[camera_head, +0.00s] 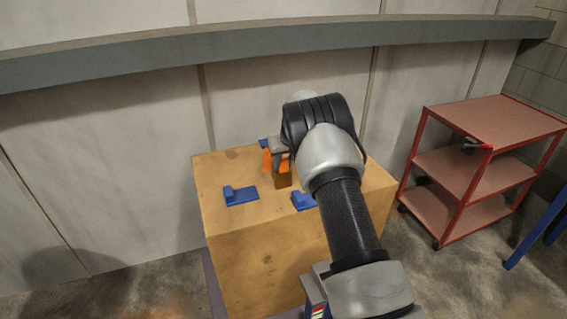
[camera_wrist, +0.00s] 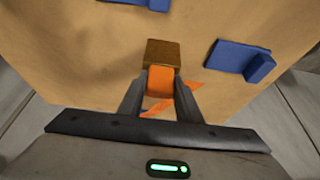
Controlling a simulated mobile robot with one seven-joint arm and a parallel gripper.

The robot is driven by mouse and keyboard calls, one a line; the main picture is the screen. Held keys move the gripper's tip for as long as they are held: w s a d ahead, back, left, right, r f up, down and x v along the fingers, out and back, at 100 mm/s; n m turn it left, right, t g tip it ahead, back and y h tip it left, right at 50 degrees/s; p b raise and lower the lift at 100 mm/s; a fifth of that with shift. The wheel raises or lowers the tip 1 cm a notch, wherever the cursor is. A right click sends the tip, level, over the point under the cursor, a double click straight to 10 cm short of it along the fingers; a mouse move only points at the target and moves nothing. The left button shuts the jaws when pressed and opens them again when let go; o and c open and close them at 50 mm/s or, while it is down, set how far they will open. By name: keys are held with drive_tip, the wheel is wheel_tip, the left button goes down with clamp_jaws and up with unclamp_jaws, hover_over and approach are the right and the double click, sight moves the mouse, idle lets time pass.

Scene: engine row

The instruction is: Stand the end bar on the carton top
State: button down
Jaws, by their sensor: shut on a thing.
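The carton (camera_head: 265,268) is a large tan box, and its top fills much of the wrist view (camera_wrist: 80,55). My gripper (camera_head: 283,158) is low over the carton top and points down. In the wrist view my gripper (camera_wrist: 160,88) has its grey fingers shut on a bar with an orange part (camera_wrist: 160,78) and a brown part (camera_wrist: 162,51). The brown part (camera_head: 283,181) shows below the fingers in the head view, and the bar looks about upright. I cannot tell whether its foot touches the carton. Pointed orange pieces (camera_wrist: 186,88) show beside the fingers.
Blue stepped blocks lie on the carton top, one at left (camera_head: 241,194), one at right (camera_head: 303,201) partly behind my arm, and one at the back (camera_head: 264,143). A red shelf cart (camera_head: 480,165) stands at right. A grey beam (camera_head: 180,55) runs along the wall.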

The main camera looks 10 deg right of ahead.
drive_tip(key=shift+f+b, duration=0.2)
drive_tip(key=shift+b, duration=0.1)
drive_tip(key=c, duration=1.3)
unclamp_jaws()
drive_tip(key=shift+r, duration=0.1)
